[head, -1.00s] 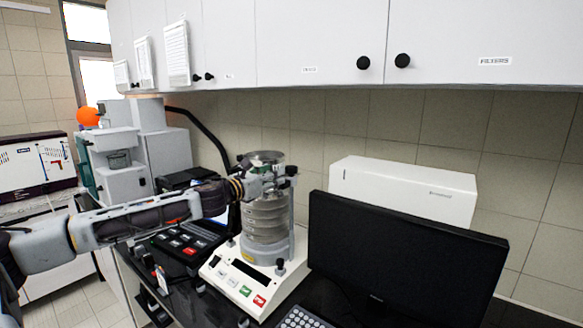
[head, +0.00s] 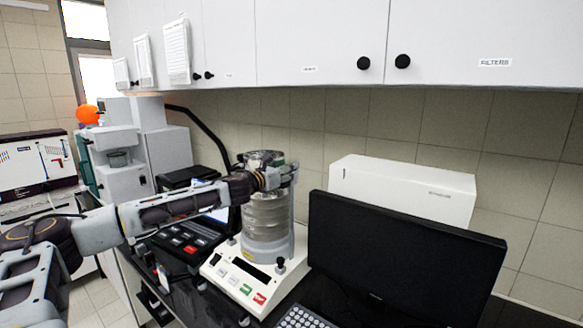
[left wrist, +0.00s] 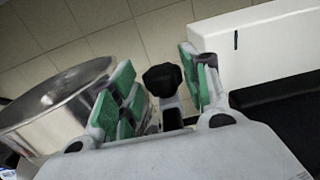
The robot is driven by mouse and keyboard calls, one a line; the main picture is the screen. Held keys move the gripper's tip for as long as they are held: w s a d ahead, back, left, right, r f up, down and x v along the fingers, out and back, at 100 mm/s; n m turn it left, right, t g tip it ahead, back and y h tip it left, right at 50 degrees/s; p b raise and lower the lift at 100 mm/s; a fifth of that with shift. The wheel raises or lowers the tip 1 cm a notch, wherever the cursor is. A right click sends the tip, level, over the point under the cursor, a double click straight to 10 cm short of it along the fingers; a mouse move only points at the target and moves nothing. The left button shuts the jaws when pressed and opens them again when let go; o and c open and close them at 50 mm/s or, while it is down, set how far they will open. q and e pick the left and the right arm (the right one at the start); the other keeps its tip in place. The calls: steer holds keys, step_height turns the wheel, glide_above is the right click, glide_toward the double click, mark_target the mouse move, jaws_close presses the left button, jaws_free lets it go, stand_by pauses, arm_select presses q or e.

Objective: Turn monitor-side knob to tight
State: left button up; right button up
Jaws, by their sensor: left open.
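The sieve shaker (head: 240,281) stands on the dark bench with a metal sieve stack (head: 266,215) on it. My left gripper (head: 283,174) is at the top of the stack, on its monitor side. In the left wrist view the monitor-side knob (left wrist: 162,79) is black and sits on a grey post. My open left gripper (left wrist: 158,88) has its green-padded fingers on either side of the knob, with visible gaps. The stack's rim (left wrist: 60,93) lies left of the fingers. In the head view the gripper hides the knob. My right gripper is not in view.
A black monitor (head: 400,255) stands right of the shaker, with a white box (head: 403,190) behind it. A dark control unit (head: 185,240) lies to the left. Wall cabinets (head: 320,40) hang above, and the tiled wall is behind.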

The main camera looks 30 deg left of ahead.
arm_select(q)
steer(key=shift+w+d, duration=0.1)
steer(key=shift+w, duration=1.4)
steer(key=shift+c, duration=0.3)
steer(key=c, duration=0.7)
